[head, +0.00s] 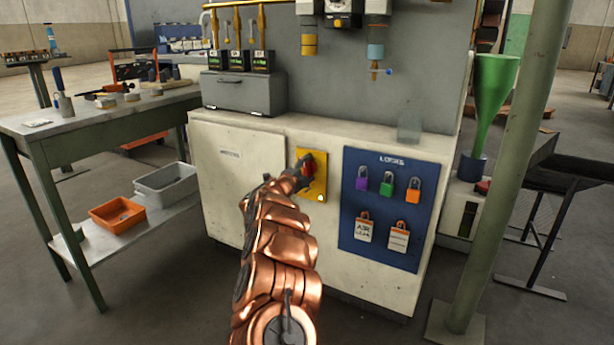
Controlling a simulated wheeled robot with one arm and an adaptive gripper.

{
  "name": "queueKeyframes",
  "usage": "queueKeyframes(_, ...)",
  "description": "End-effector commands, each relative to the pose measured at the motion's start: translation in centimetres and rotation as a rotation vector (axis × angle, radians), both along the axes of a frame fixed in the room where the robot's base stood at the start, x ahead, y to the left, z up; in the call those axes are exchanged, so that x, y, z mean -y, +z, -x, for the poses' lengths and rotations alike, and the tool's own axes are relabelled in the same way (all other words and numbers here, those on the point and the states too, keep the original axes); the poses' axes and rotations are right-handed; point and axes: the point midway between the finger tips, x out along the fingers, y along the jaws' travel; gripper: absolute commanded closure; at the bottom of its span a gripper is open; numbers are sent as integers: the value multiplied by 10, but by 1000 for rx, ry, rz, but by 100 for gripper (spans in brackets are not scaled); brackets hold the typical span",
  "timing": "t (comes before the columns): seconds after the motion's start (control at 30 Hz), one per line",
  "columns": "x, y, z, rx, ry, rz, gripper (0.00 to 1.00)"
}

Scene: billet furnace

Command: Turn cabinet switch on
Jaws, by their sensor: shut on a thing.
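The cabinet switch is a red knob (309,166) on a yellow plate (320,186), set on the front of the white cabinet (230,200). My gripper (303,165) is at the plate and shut on the red knob. My copper arm reaches up to it from the bottom of the head view. The gripper hides part of the knob and the left part of the plate, so the knob's exact angle cannot be told. A small pale round spot shows low on the plate.
Right of the switch is a blue lock board (383,245) with several coloured padlocks and two tags. A green post (505,170) stands at the right. At the left is a workbench (50,128) with an orange bin (117,214) and a grey bin (166,184) on its lower shelf.

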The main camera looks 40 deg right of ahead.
Motion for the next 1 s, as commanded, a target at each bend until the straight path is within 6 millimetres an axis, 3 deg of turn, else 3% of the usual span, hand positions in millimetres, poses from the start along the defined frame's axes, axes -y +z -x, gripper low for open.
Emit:
queueKeyframes(0.3, 2, -2, 2, 112, -5, -35, 64)
queueKeyframes(0.83, 2, -1, 2, 132, -5, -41, 64)
queueKeyframes(0.87, 2, -1, 2, 132, -5, -41, 28)
queueKeyframes(1.0, 1, -1, 2, 131, -3, -41, 13)
